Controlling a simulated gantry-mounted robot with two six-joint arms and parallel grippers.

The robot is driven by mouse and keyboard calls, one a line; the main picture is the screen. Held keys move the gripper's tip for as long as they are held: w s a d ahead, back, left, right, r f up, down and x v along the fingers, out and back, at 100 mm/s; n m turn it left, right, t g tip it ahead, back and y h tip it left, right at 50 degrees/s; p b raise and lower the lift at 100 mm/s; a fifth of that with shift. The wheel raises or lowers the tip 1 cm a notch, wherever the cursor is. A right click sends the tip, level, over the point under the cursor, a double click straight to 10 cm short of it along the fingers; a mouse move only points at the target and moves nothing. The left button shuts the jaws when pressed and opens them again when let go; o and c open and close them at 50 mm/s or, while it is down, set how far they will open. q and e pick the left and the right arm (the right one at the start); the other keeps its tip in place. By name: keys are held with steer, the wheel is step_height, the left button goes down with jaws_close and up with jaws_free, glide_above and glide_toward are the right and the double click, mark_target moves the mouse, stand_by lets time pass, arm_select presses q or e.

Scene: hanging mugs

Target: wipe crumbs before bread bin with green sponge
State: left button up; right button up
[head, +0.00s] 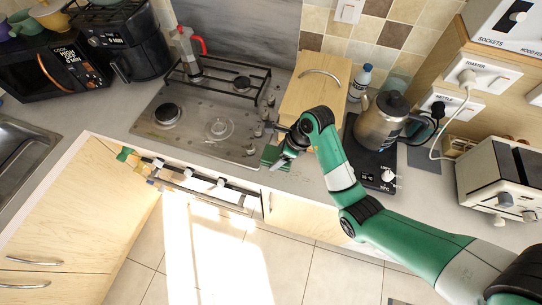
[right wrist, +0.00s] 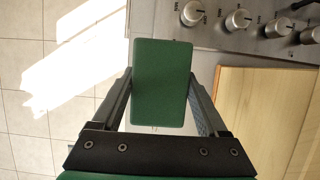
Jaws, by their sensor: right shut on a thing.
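The bread bin (head: 314,82) is a pale wooden box with a metal handle, right of the stove and behind the gripper. Its wooden top also shows in the right wrist view (right wrist: 262,115). My left gripper is not in view.
The stove (head: 205,118) with its knobs lies just left of the sponge. A kettle (head: 381,122) on a black base and a bottle (head: 361,78) stand right of the bin. A toaster (head: 500,178) stands farther right. The counter's front edge is close to the sponge.

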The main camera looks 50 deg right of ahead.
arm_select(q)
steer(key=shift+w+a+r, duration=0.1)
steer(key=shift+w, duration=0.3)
arm_select(e)
steer(key=shift+w, duration=0.35)
steer(key=b, duration=0.5)
glide_above(276, 171)
step_height(276, 171, down, 7)
steer(key=shift+f, duration=0.1)
arm_select(q)
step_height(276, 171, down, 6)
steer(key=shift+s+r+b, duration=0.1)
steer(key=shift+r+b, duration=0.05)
steer(key=shift+b, duration=0.2)
arm_select(e)
steer(key=shift+f, duration=0.3)
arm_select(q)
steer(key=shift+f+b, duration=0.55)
arm_select(e)
steer(key=shift+f, duration=0.6)
